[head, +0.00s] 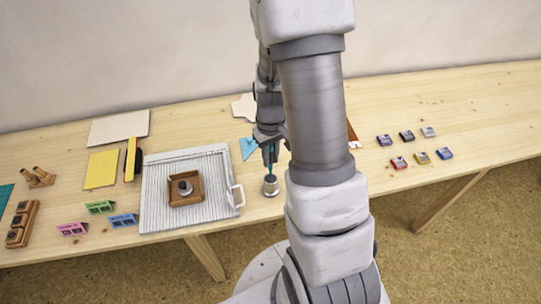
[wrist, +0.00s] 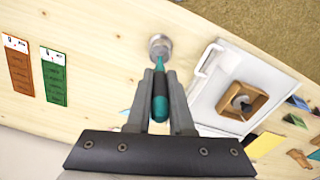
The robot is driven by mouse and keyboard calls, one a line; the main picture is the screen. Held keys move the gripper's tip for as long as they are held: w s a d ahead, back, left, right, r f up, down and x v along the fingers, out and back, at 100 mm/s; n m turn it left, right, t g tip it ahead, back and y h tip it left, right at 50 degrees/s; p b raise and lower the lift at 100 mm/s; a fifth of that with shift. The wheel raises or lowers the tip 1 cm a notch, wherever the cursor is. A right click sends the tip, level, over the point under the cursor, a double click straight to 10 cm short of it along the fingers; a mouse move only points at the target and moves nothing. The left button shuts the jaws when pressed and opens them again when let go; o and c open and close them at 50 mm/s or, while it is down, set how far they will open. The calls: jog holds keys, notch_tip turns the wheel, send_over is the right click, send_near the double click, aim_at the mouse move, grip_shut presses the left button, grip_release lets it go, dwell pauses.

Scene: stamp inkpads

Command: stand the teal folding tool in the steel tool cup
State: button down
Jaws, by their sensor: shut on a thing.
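The teal folding tool (wrist: 159,85) is held between the two fingers of my gripper (wrist: 160,100), which is shut on it. It has a teal and dark body. In the head view my gripper (head: 271,150) points down, with the teal tool (head: 270,165) below the fingers. The steel tool cup (head: 270,188) stands on the table right under the tool. In the wrist view the cup (wrist: 160,42) shows just beyond the tool's far end. The tool's tip overlaps the cup's mouth; I cannot tell how far inside it is.
A white ribbed tray (head: 160,215) with a handle stands close left of the cup, holding a wooden box (head: 203,190). Several small inkpads (head: 407,136) lie to the right. Orange and green cards (wrist: 54,77) show in the wrist view. The table's front edge is near the cup.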

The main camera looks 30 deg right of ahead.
aim_at(271, 167)
jog(key=shift+f+b, duration=1.9)
jog(key=shift+f, duration=0.6)
jog(key=c, duration=0.7)
grip_release()
jog(key=shift+r, duration=0.15)
notch_tip(271, 167, up, 17)
jog(key=shift+r+p, duration=0.15)
jog(key=shift+p, duration=1)
